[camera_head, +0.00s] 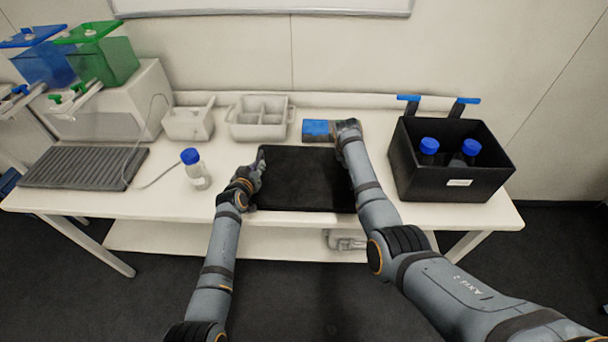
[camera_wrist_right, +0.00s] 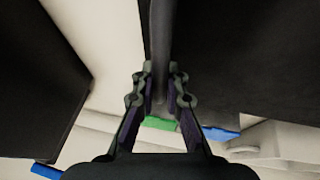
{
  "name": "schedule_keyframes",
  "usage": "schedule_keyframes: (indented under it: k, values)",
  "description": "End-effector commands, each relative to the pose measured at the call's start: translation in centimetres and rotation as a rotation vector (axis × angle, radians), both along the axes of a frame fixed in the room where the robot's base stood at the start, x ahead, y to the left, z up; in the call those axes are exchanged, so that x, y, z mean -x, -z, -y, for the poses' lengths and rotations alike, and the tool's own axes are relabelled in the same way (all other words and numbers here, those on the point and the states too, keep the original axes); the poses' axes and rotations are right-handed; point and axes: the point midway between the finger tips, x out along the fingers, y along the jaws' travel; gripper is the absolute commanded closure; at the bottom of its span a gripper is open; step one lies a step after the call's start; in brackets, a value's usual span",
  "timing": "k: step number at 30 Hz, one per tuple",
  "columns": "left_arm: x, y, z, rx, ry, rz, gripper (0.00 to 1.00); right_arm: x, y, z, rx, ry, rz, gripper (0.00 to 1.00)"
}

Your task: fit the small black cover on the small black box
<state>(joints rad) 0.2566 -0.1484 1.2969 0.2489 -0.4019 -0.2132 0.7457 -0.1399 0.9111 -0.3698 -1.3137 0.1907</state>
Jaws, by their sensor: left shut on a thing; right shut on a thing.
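The small black cover (camera_head: 304,182) is a flat dark panel in front of me over the middle of the white table. My left gripper (camera_head: 254,176) is shut on its left edge. My right gripper (camera_head: 343,136) is at its right edge, and the right wrist view shows the fingers (camera_wrist_right: 160,95) shut on the dark rim of the cover (camera_wrist_right: 235,60). The small black box (camera_head: 455,183) stands open to the right of the cover, apart from it. Two blue-capped bottles (camera_head: 428,147) stand in it. How high the cover is above the table is hard to tell.
A blue-capped bottle (camera_head: 195,169) stands left of my left gripper. Grey trays (camera_head: 260,130) and a blue item (camera_head: 317,130) lie behind the cover. A ribbed dark plate (camera_head: 83,167) is at the left. Blue-ended handles (camera_head: 467,101) stick up behind the box.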

Motion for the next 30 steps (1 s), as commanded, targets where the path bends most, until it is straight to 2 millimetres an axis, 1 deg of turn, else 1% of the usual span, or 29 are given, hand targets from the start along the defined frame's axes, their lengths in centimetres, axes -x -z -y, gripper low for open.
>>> schedule_keyframes:
  k: [11,16,20,27,30]
  values:
    - [0.0,0.0,0.0,0.0,0.0,-0.001,1.0,0.0,0.0,0.0,0.0,0.0,0.0,1.0]
    - [0.0,-0.4,0.0,0.0,0.0,0.002,1.0,0.0,-0.4,0.0,0.0,0.0,0.002,1.0]
    - [0.0,-1.6,0.0,0.0,0.0,0.002,1.0,-0.1,-1.6,0.0,0.0,0.0,0.002,1.0]
    - [0.0,-4.8,0.0,0.0,0.0,0.002,1.0,-0.1,-4.8,0.0,0.0,0.0,0.002,1.0]
    - [0.0,-5.3,0.0,0.0,0.0,0.001,1.0,0.0,-5.3,0.0,0.0,0.0,0.001,1.0]
